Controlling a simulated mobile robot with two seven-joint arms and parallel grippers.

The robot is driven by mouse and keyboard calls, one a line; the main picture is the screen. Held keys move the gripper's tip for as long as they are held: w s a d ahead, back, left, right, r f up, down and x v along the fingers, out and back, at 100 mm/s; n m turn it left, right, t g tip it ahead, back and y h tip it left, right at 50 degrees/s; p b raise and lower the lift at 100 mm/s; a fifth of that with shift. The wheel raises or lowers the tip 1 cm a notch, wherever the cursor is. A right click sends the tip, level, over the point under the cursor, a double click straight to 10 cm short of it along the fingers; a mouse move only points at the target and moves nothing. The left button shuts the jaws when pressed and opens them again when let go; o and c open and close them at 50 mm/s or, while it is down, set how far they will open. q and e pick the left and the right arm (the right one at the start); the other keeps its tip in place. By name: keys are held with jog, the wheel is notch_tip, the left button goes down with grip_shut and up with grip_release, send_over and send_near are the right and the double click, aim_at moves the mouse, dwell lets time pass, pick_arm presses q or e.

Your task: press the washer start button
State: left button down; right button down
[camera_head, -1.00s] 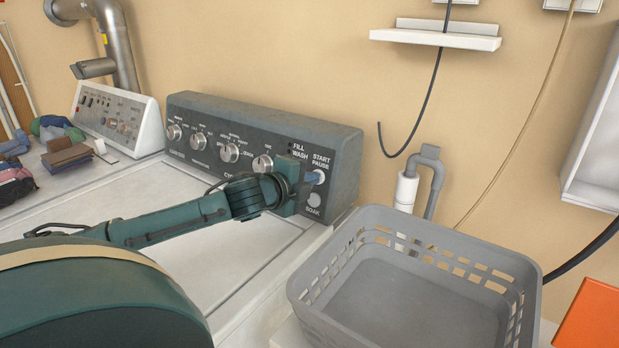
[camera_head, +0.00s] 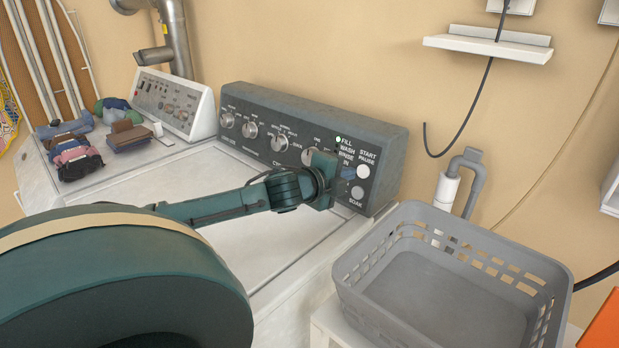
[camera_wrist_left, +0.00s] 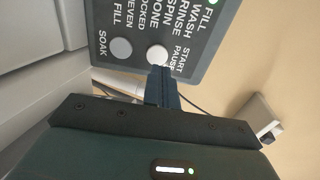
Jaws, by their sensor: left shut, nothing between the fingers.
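The washer's dark control panel (camera_head: 300,120) carries a round white START PAUSE button (camera_head: 363,171) at its right end, above the SOAK button (camera_head: 357,193). A green light (camera_head: 338,139) is lit beside FILL. My left gripper (camera_head: 347,174) is shut and empty, its tips just short of the START button in the head view. In the left wrist view the closed fingers (camera_wrist_left: 163,82) point at the START button (camera_wrist_left: 157,55) and overlap its lower edge. The SOAK button (camera_wrist_left: 121,47) shows beside it. My right gripper is not in view.
A grey basket (camera_head: 450,270) stands right of the washer. Folded clothes (camera_head: 75,155) lie at the left, near a white control panel (camera_head: 170,100). A wall shelf (camera_head: 487,45), a hanging cord and a grey pipe (camera_head: 472,175) are behind. The washer lid (camera_head: 230,240) is clear.

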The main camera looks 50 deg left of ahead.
pick_arm(q)
jog(key=a+p+v, duration=0.1)
jog(key=p+v, duration=0.1)
jog(key=v, duration=0.7)
jog(key=shift+d, duration=0.5)
jog(key=shift+s, duration=0.15)
dwell(0.4)
